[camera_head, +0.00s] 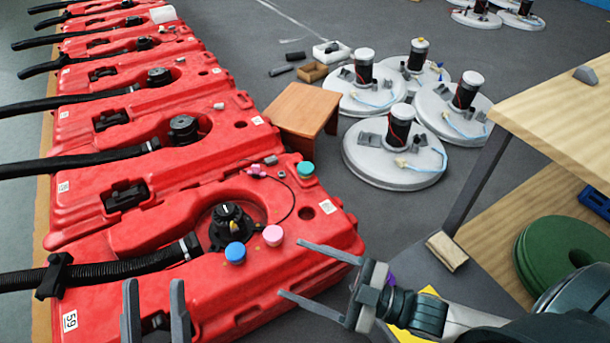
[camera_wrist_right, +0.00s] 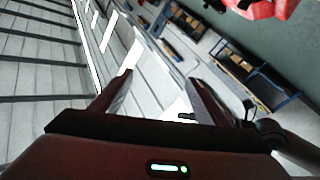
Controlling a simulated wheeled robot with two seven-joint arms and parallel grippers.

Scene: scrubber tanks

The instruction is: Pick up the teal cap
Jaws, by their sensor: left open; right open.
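The teal cap (camera_head: 305,169) sits on the nearest red tank (camera_head: 150,228), near its far right corner. A blue cap (camera_head: 235,252) and a pink cap (camera_head: 273,235) stand on the same tank, nearer to me. My left gripper (camera_head: 155,300) is open and empty over the tank's near left part, its fingers pointing up in the picture. My right gripper (camera_head: 295,270) is open and empty at the tank's right end, below and apart from the teal cap. In the right wrist view its fingers (camera_wrist_right: 155,95) are spread with nothing between them.
A row of red tanks with black hoses (camera_head: 95,272) runs away to the upper left. A brown stool (camera_head: 302,110) stands beyond the teal cap. Several white discs with motors (camera_head: 395,160) lie on the floor. A wooden table (camera_head: 560,105) stands at the right. A black tank fitting (camera_head: 230,222) rises near the caps.

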